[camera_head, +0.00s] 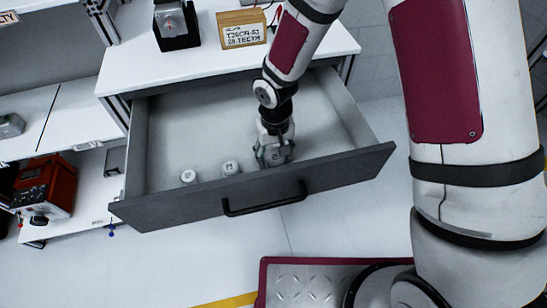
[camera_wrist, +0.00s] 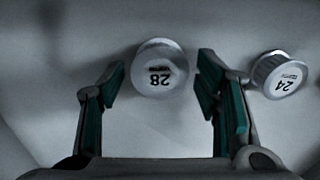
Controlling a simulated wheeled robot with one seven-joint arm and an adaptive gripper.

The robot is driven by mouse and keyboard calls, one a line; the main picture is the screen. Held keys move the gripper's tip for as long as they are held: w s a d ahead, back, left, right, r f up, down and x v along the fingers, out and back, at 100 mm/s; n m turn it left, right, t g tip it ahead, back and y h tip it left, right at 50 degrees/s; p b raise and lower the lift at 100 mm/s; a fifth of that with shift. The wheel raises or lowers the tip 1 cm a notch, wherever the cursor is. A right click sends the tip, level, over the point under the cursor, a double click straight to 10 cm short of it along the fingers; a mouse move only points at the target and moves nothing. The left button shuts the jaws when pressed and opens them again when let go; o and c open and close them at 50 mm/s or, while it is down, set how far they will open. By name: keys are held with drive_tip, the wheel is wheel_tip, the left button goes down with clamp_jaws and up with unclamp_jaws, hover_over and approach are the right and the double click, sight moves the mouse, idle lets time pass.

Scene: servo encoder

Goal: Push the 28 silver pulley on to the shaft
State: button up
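The silver pulley marked 28 (camera_wrist: 160,68) lies in the drawer with its numbered face toward the wrist camera. A second silver pulley marked 24 (camera_wrist: 278,74) lies to the right, outside the fingers. In the head view my gripper (camera_head: 272,150) reaches down into the open drawer and hides the 28 pulley. A black stand with a metal part (camera_head: 173,22) is on the worktop; I cannot make out a shaft clearly.
The open drawer (camera_head: 155,140) has a dark front panel with a handle. Two more pulleys (camera_head: 188,176) (camera_head: 230,168) lie left of my gripper. A red device (camera_head: 45,185) sits at left.

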sight(275, 157)
drive_tip(key=c, duration=1.1)
drive_tip(key=shift+r+p, duration=2.2)
drive_tip(key=shift+r, duration=1.3)
